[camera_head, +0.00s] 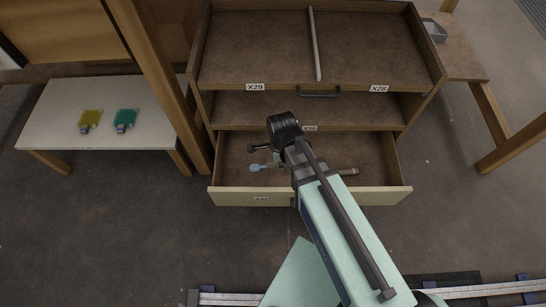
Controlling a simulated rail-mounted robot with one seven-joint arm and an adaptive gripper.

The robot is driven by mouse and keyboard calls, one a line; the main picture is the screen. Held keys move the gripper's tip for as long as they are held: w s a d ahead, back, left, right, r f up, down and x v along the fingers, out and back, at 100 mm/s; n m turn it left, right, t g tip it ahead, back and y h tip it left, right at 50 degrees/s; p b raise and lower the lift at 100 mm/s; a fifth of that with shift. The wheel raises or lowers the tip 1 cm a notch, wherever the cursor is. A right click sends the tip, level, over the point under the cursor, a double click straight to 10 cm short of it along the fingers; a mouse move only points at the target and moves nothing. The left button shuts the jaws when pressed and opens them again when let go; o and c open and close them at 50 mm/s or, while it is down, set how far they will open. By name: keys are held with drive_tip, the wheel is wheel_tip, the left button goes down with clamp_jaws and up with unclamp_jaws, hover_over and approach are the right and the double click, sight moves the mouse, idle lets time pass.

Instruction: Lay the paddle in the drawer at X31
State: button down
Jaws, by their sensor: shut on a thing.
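The open lower drawer (228,196) has a label on its front that looks like X31, too small to read surely. My gripper (264,158) is over the left middle of this drawer, its dark fingers partly hidden by my wrist. It is shut on the paddle, whose pale blue-grey rounded end (258,167) shows just below the fingers. A thin beige piece (347,171) shows on the other side of my arm, and I cannot tell if it is the paddle's handle. I cannot tell whether the paddle touches the drawer floor.
The cabinet above has an open top drawer (265,45) with a divider and labels X29 and X28. A side table (60,120) at left holds a yellow item (90,118) and a teal item (125,117). A wooden post (150,70) stands between. A grey tray (434,30) is at right.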

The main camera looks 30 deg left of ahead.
sight(279, 174)
drive_tip(key=shift+f+b, duration=2.35)
drive_tip(key=shift+f, duration=0.6)
drive_tip(key=shift+f, duration=0.5)
drive_tip(key=shift+r+p, duration=0.1)
drive_tip(key=shift+p, duration=0.25)
drive_tip(key=shift+c, duration=1.4)
unclamp_jaws()
drive_tip(key=shift+r+p, duration=3.4)
drive_tip(key=shift+r, duration=0.6)
